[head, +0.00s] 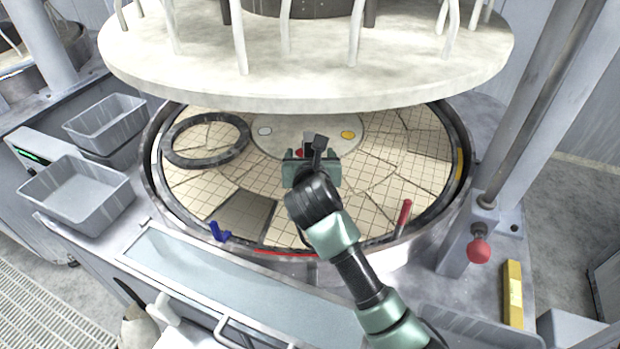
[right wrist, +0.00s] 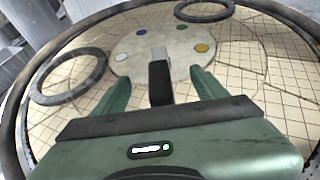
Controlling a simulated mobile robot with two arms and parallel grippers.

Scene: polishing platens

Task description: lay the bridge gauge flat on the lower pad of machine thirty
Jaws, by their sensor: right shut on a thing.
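The lower pad (head: 400,150) is a round, tan, grid-grooved surface inside a dark rim, below the raised pale upper platen (head: 310,85). It also fills much of the right wrist view (right wrist: 235,60). My right gripper (head: 310,160) is over the pad, near its pale centre disc. It is shut on a small dark piece with a grey end (right wrist: 160,80), seemingly the bridge gauge, which shows between the fingers in the right wrist view. Most of its shape is hidden by the gripper, and I cannot tell whether it touches the pad. My left gripper is not in view.
A dark ring (head: 205,163) lies on the pad's left. A blue piece (head: 220,233) and red handle (head: 404,213) stand at the front rim. Grey bins (head: 75,215) stand left. A red knob (head: 479,250) and yellow bar (head: 513,295) are right. White hoses hang over the upper platen.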

